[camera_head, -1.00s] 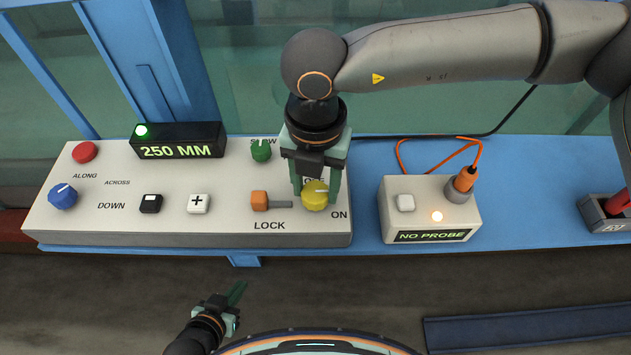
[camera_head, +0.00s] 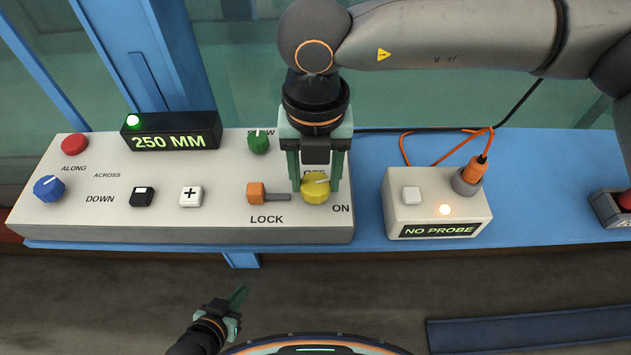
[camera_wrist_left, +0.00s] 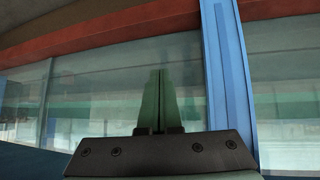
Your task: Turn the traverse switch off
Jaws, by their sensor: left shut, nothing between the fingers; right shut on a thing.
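The yellow knob (camera_head: 316,191) sits on the right end of the white control panel, between a partly hidden OFF label above it and an ON label (camera_head: 341,208) at its lower right. Its white pointer line points right and slightly up. My right gripper (camera_head: 315,186) reaches down from above and is shut on the yellow knob, one finger on each side. My left gripper (camera_head: 237,296) is shut and empty, low in front of the bench. Its closed fingers also show in the left wrist view (camera_wrist_left: 160,100).
An orange LOCK slider (camera_head: 257,193) is just left of the knob, with a green knob (camera_head: 258,142) above it. A 250 MM display (camera_head: 172,132) stands at the back. A NO PROBE box (camera_head: 437,204) with an orange cable is to the right.

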